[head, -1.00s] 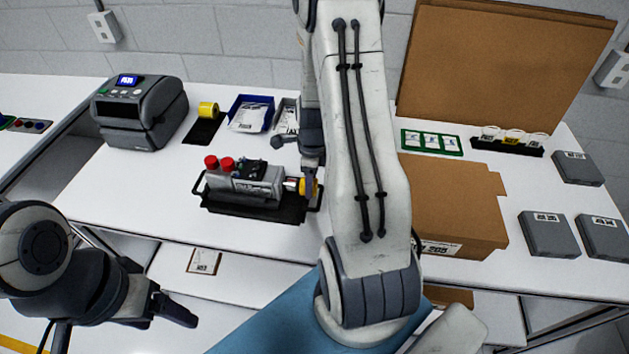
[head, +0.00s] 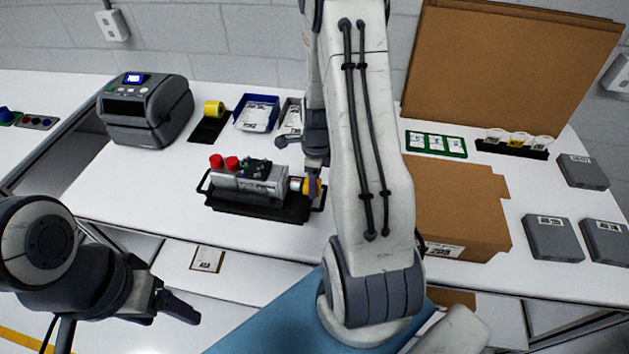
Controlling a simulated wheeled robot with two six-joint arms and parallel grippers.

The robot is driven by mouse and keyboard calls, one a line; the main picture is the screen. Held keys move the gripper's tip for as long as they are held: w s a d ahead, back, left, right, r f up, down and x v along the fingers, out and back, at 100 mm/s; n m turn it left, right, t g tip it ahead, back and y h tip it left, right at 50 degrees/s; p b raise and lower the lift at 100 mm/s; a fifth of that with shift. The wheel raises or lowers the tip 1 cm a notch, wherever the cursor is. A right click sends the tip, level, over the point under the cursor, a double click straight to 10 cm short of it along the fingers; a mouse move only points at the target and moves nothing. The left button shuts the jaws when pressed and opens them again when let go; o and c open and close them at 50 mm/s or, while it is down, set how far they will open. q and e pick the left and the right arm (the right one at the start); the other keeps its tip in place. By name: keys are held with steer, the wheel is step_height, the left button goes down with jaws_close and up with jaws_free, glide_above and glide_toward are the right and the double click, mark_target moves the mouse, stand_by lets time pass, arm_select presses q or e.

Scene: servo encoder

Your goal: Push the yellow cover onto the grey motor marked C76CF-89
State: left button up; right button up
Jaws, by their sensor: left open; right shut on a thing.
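The grey motor (head: 268,184) lies in a black tray (head: 250,210) on the white table, with two red caps at its left end. Its marking is too small to read. The yellow cover (head: 311,186) is at the motor's right end, partly hidden by my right gripper (head: 314,180). My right gripper is shut on the yellow cover, which is in line with the motor's end; I cannot tell how far it is on. My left gripper (head: 180,305) is open and empty, low at the left, in front of the table edge.
A label printer (head: 145,108) stands at the back left, with a yellow roll (head: 213,108) and a blue bin (head: 257,112) beside it. A cardboard box (head: 460,205) and dark grey boxes (head: 552,237) are at the right. The table left of the tray is clear.

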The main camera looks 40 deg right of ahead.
mark_target(298, 180)
stand_by(0.6)
steer(key=shift+w+a+p, duration=0.5)
steer(key=shift+w+p, duration=0.1)
steer(key=shift+p, duration=0.55)
stand_by(1.4)
steer(key=shift+w+a+p, duration=0.95)
steer(key=shift+w, duration=0.2)
stand_by(2.7)
steer(key=o, duration=1.4)
